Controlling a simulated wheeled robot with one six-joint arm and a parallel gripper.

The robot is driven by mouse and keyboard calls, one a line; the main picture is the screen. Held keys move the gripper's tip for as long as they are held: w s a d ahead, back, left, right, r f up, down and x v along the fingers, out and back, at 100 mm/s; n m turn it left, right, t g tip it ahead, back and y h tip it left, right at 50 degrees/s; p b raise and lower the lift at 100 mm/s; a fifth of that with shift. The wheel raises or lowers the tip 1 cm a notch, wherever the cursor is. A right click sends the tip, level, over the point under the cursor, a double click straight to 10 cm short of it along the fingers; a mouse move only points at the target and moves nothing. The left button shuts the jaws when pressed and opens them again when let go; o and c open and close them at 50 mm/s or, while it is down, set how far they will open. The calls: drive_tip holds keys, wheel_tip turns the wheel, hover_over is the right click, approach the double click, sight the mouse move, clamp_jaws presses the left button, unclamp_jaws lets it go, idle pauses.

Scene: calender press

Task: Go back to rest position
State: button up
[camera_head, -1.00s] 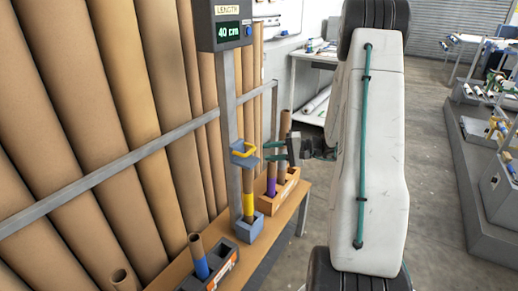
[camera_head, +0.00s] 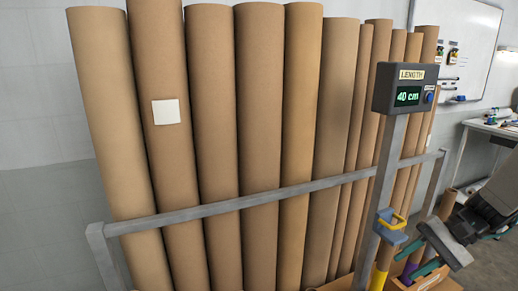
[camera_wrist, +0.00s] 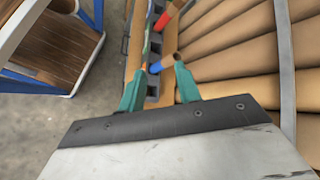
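My gripper (camera_head: 408,262) is at the lower right of the head view, just right of and below the gauge's blue clamp with a yellow handle (camera_head: 397,216). Its two green fingers are spread apart. In the wrist view the fingers of my gripper (camera_wrist: 160,82) are also apart, with nothing held between them. Beyond them a tube with a blue end (camera_wrist: 163,64) and a red-banded tube (camera_wrist: 166,20) stand in grey holders. The length gauge (camera_head: 405,88) reads 40 cm. A yellow-banded tube (camera_head: 378,278) stands under the clamp.
Tall cardboard rolls (camera_head: 260,130) lean behind a grey rail (camera_head: 250,200). A purple-banded tube (camera_head: 407,273) stands in an orange-fronted box (camera_head: 432,279) close to my gripper. A white table (camera_head: 480,126) is at the right. In the wrist view, bare floor (camera_wrist: 95,100) shows at the left.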

drive_tip(key=s+a+r+n+h, duration=0.8)
drive_tip(key=s+a+r, duration=0.3)
drive_tip(key=s, duration=0.3)
drive_tip(key=shift+s+a+r+n+t+h, duration=0.4)
drive_tip(key=shift+r+h, duration=0.25)
drive_tip(key=shift+h, duration=0.15)
